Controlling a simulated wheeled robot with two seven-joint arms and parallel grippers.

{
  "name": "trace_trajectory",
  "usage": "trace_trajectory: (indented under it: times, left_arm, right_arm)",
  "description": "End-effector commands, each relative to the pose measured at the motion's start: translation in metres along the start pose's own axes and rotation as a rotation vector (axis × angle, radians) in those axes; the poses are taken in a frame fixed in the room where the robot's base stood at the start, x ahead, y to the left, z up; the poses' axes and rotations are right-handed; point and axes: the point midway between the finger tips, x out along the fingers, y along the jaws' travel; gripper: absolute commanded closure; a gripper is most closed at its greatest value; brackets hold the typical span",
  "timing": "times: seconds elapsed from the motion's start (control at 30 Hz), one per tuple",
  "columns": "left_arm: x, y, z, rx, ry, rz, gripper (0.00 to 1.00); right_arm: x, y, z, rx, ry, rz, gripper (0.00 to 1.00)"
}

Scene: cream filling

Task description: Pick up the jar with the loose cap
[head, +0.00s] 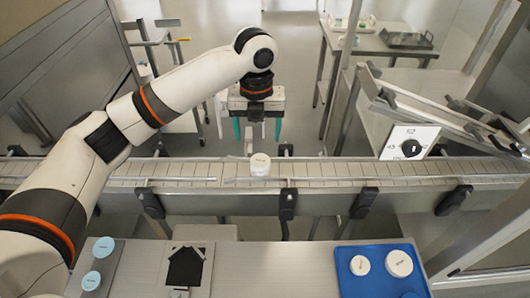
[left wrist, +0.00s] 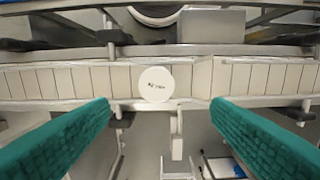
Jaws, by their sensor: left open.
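A white jar (head: 260,164) with a white cap stands upright on the conveyor, near the middle of the head view. From above, its round cap with small dark print (left wrist: 155,84) shows in the left wrist view. Whether the cap is loose cannot be told. My left gripper (head: 258,132) has teal fingers and is open and empty, on the far side of the jar. In the left wrist view, the two fingers (left wrist: 165,140) are spread wide, with the jar beyond the gap between them. My right gripper is not in view.
The conveyor (head: 340,170) runs across the view between metal rails. A blue tray (head: 350,284) with white lidded items stands at the front right. Light-blue lids (head: 103,247) lie at the front left. A dial box (head: 408,142) stands behind the belt at right.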

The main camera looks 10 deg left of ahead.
Motion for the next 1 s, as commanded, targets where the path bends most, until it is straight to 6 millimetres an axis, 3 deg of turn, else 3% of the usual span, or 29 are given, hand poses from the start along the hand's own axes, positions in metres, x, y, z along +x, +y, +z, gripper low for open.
trace_trajectory:
  times: [0.33,0.57,0.8,1.0]
  left_arm:
    - [0.054,0.000,0.000,-0.001,-0.004,-0.002,0.28]
    - [0.071,0.001,0.000,-0.001,-0.003,-0.002,0.28]
    - [0.106,0.006,-0.002,0.000,-0.003,-0.003,0.28]
    - [0.117,0.006,-0.002,0.000,0.000,-0.002,0.28]
  right_arm:
    - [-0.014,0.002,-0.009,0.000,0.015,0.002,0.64]
    - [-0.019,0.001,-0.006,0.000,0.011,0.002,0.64]
    - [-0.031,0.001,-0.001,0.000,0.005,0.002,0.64]
    - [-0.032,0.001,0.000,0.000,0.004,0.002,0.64]
